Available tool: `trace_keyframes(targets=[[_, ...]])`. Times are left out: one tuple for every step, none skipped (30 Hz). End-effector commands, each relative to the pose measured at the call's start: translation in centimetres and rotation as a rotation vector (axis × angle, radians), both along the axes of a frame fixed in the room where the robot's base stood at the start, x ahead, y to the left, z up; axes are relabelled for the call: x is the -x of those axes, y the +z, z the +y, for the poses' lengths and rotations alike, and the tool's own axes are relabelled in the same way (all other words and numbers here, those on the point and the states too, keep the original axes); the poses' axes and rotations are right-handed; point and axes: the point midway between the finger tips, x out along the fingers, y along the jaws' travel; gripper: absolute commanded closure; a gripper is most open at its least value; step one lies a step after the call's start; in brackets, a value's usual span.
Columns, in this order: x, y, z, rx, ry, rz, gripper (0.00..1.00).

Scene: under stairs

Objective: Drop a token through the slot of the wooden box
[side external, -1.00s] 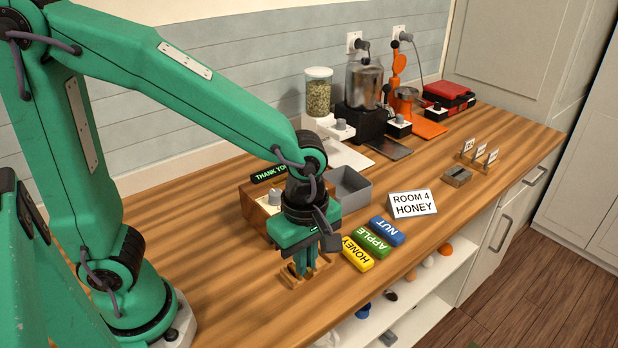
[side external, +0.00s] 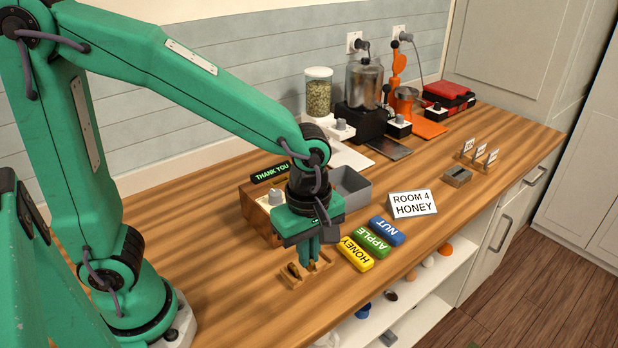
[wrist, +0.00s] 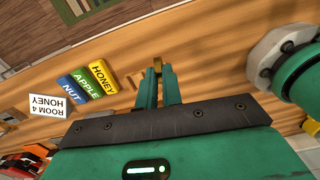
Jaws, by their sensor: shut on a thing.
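My gripper (side external: 309,258) is low over the small wooden rack (side external: 293,283) near the counter's front edge. Its fingers are shut on a small brass-coloured token, seen edge-on between the fingertips in the wrist view (wrist: 157,63). In the side view the fingers hide this token. Another dark token (side external: 293,270) stands in the rack left of the fingers. The wooden box (side external: 256,222) is behind my gripper, with a lit THANK YOU sign (side external: 271,172) at its back and a grey knob (side external: 276,197). My gripper covers part of the box, and I cannot make out its slot.
A grey open bin (side external: 352,190) stands right of the box. Yellow, green and blue labelled blocks (side external: 378,239) and a ROOM 4 HONEY card (side external: 412,204) are to the right of my gripper. Appliances stand farther back. Bare counter lies left of the rack.

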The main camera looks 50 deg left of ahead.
Motion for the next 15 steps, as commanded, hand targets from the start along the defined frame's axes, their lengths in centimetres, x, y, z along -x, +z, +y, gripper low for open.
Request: trace_keyframes(targets=[[-0.5, 0.1, 0.4, 0.0, -0.02, 0.0, 1.0], [-0.7, 0.2, 0.6, 0.0, -0.038, 0.0, 1.0], [-1.1, 0.2, 0.9, 0.0, -0.062, 0.001, 1.0], [-1.4, 0.3, 1.1, 0.0, -0.081, 0.001, 1.0], [-1.7, 0.3, 1.4, -0.001, -0.102, 0.002, 1.0], [-2.1, 0.4, 1.8, 0.0, -0.13, 0.002, 1.0], [-2.4, 0.5, 2.0, 0.0, -0.151, 0.001, 1.0], [-2.7, 0.6, 2.3, 0.0, -0.174, 0.001, 1.0], [-3.1, 0.7, 2.7, 0.0, -0.203, 0.001, 1.0], [-3.4, 0.7, 3.0, 0.0, -0.225, 0.001, 1.0], [-3.7, 0.8, 3.3, 0.0, -0.246, 0.001, 1.0], [-4.1, 0.9, 3.8, 0.0, -0.275, 0.002, 1.0], [-4.4, 1.0, 4.1, 0.0, -0.297, 0.002, 1.0], [-4.7, 1.0, 4.4, 0.0, -0.319, 0.002, 1.0], [-5.1, 1.2, 4.9, 0.0, -0.348, 0.002, 1.0]])
